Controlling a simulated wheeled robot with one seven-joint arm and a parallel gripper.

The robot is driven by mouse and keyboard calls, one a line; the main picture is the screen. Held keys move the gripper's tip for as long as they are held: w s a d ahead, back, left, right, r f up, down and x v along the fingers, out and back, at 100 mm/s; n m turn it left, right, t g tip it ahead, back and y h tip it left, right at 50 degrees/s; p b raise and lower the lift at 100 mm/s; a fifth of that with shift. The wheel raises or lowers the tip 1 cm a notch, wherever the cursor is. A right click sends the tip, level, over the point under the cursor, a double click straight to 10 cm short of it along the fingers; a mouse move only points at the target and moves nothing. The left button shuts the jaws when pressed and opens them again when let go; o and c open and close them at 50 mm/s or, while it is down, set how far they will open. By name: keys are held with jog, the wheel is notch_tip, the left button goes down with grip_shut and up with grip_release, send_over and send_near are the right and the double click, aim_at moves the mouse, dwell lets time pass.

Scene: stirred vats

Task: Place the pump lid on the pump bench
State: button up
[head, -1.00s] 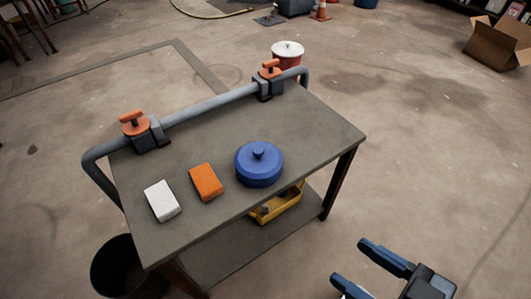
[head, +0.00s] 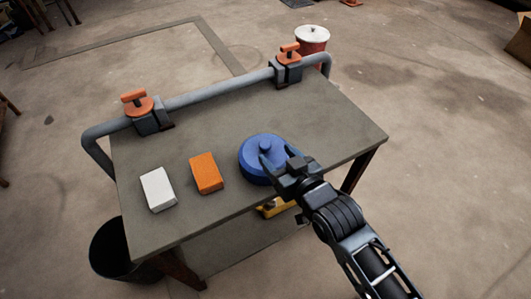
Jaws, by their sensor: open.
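The blue round pump lid (head: 252,162) with a knob on top lies on the grey pump bench (head: 215,125), right of the middle near the front edge. My gripper (head: 277,158) is open and reaches over the lid from the lower right. The gripper hides the lid's right side.
An orange block (head: 206,173) and a white block (head: 158,189) lie left of the lid. A grey pipe (head: 215,92) with two orange-handled valves runs along the back edge. A black bin (head: 117,250) stands at front left, and a red pot (head: 312,40) behind the bench.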

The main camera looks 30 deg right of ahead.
aim_at(265, 143)
jog(key=x, duration=0.7)
jog(key=shift+w+f, duration=0.2)
jog(key=shift+f, duration=0.05)
grip_shut()
dwell(0.4)
jog(key=shift+r, duration=0.2)
jog(key=shift+r, duration=0.25)
jog(key=r, duration=0.3)
jog(key=shift+s+d+r, duration=0.1)
jog(key=shift+d+r, duration=0.25)
jog(key=shift+r, duration=0.05)
jog(key=s+d+r, duration=0.2)
jog(key=d+r, duration=0.4)
jog(key=d, duration=0.4)
jog(key=shift+s+d+r+b, duration=0.15)
jog(key=shift+s+d+b, duration=0.1)
jog(key=shift+d+b, duration=0.1)
